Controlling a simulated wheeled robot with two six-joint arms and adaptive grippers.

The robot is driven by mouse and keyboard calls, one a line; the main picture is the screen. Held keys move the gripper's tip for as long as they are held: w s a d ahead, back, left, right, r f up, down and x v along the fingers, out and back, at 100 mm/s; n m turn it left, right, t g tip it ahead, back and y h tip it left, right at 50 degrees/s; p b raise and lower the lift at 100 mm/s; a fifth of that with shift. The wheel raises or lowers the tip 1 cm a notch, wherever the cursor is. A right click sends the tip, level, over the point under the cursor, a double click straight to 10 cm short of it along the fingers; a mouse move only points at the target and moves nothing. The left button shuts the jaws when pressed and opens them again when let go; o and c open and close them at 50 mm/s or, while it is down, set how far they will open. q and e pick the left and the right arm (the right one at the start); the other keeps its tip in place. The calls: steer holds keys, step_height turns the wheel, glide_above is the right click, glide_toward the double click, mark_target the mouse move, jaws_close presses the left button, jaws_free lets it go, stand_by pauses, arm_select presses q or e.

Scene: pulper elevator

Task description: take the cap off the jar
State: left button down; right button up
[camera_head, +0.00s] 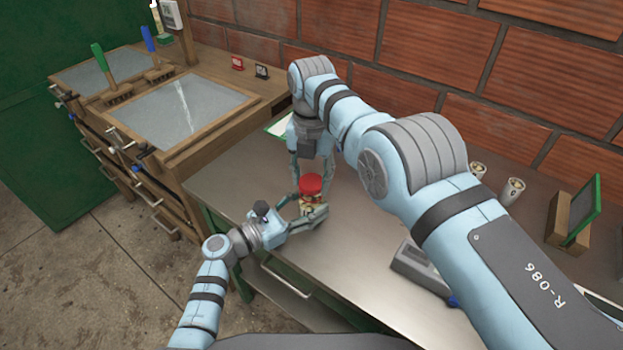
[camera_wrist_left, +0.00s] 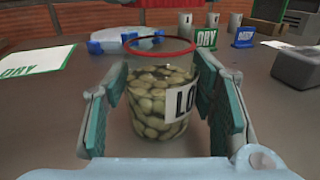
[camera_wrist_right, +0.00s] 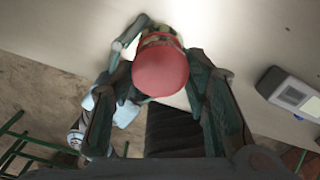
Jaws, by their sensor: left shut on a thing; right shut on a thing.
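The jar (camera_wrist_left: 155,95) is clear glass with pale beans and a white label reading "LO", partly hidden. It stands upright on the metal table, and a red ring shows at its open top in the left wrist view. My left gripper (camera_head: 304,214) is shut around the jar's sides. The red cap (camera_head: 311,184) is between the fingers of my right gripper (camera_head: 310,176), which comes from above. In the right wrist view the cap (camera_wrist_right: 160,73) looks apart from and above the jar, hiding most of it. The exact gap is hard to tell.
The metal table (camera_head: 350,262) is clear in front of the jar. A grey device (camera_head: 418,267) sits to the right. Small cups (camera_head: 513,190) and a green-framed board (camera_head: 584,207) stand by the brick wall. A wooden bench (camera_head: 200,150) with grey trays adjoins on the left.

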mark_target(311, 181)
arm_select(q)
steer(key=shift+s+f, duration=0.1)
steer(key=shift+f, duration=0.2)
arm_select(e)
steer(key=shift+r, duration=0.25)
step_height(311, 181, up, 4)
steer(key=shift+f, duration=0.1)
arm_select(q)
steer(key=c, duration=1)
jaws_free()
steer(key=o, duration=0.3)
steer(key=shift+o, duration=0.5)
steer(key=shift+r, duration=0.1)
arm_select(e)
steer(key=shift+w, duration=0.15)
steer(key=shift+f, duration=0.1)
